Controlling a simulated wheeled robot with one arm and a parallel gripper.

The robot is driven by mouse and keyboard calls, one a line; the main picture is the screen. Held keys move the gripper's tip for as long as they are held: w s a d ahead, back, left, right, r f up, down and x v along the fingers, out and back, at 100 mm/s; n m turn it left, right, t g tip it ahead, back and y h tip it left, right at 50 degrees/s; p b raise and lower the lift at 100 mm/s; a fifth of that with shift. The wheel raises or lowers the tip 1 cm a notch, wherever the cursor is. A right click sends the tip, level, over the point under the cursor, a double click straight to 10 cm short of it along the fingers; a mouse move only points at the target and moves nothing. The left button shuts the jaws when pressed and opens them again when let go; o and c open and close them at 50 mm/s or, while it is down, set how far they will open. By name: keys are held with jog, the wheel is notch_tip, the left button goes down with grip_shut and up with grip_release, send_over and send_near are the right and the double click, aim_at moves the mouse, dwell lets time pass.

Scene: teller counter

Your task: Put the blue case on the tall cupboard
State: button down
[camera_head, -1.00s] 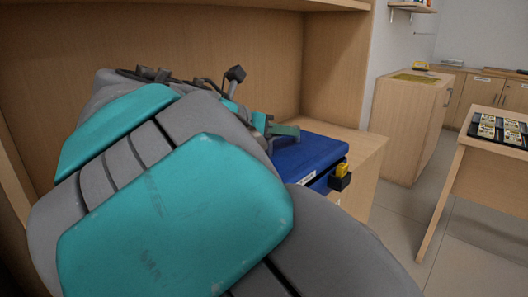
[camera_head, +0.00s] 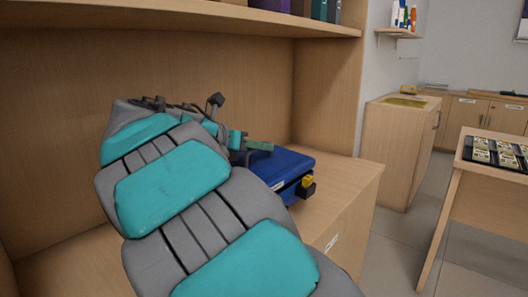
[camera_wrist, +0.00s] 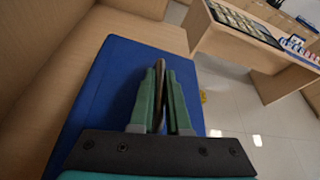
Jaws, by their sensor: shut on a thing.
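The blue case (camera_head: 288,165) is at the wooden counter inside the shelf unit, partly hidden behind my arm. It has a white label and a yellow and black latch on its side. In the wrist view the blue case (camera_wrist: 108,85) lies flat below my gripper. My gripper (camera_wrist: 161,75) is shut on a thin brown strip, apparently the case's handle, between its green fingers. It also shows in the head view (camera_head: 258,146), over the case's back left. I cannot tell whether the case touches the counter. A wooden cupboard (camera_head: 394,160) stands at the right by the wall.
The counter top (camera_head: 345,182) is bare right of the case. A shelf (camera_head: 250,22) with several binders hangs above it. A yellow item (camera_head: 408,89) is on the cupboard. A desk (camera_head: 468,185) with a black tray (camera_head: 497,153) stands at the right, with open floor between.

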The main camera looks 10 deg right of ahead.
aim_at(262, 160)
jog(key=shift+w+f+b, duration=0.15)
jog(key=shift+w+b, duration=0.15)
jog(key=shift+w, duration=0.05)
notch_tip(262, 160, down, 3)
jog(key=b, duration=0.5)
jog(key=shift+s, duration=0.1)
jog(key=c, duration=0.9)
grip_release()
jog(key=shift+f, duration=0.1)
jog(key=p+v, duration=0.1)
jog(key=v, duration=1.1)
